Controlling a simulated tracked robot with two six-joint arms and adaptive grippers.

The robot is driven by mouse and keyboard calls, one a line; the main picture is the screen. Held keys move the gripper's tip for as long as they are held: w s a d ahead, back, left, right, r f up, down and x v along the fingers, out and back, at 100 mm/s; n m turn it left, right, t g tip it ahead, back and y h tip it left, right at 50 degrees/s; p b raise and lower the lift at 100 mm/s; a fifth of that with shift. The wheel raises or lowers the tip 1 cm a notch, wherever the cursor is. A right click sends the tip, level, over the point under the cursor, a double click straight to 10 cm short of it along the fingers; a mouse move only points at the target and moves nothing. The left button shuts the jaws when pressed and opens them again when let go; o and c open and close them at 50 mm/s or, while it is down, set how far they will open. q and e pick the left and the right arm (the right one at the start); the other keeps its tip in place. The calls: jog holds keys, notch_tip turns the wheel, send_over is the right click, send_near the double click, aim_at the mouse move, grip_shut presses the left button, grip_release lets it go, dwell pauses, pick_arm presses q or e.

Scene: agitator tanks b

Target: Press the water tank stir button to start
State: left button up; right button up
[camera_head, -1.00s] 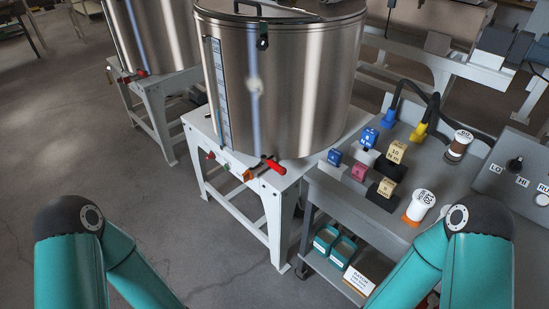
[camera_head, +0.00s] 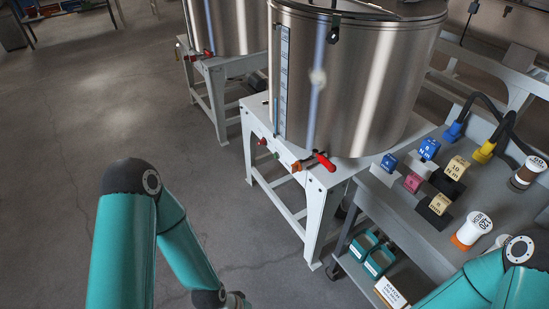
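The near steel tank (camera_head: 370,85) stands on a white stand with a strip gauge (camera_head: 284,85) on its side. The stand's front panel (camera_head: 254,123) carries a small red button (camera_head: 262,142) and a small green button (camera_head: 277,155). A red-handled valve (camera_head: 324,161) sticks out to their right. A second steel tank (camera_head: 232,25) stands behind on the left. No readable label shows which is the water tank. My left arm is in front, its wrist end low at the bottom edge; its gripper is not in view. My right arm is at the bottom right, its gripper out of view.
A grey cart (camera_head: 395,205) on the right holds colored blocks, white jars and plugs with black cables. Teal bins (camera_head: 379,261) and a labelled box (camera_head: 390,292) sit on its lower shelf. Open concrete floor (camera_head: 60,130) lies on the left.

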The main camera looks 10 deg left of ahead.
pick_arm(q)
jog(key=shift+c, duration=0.2)
grip_shut()
dwell(1.0)
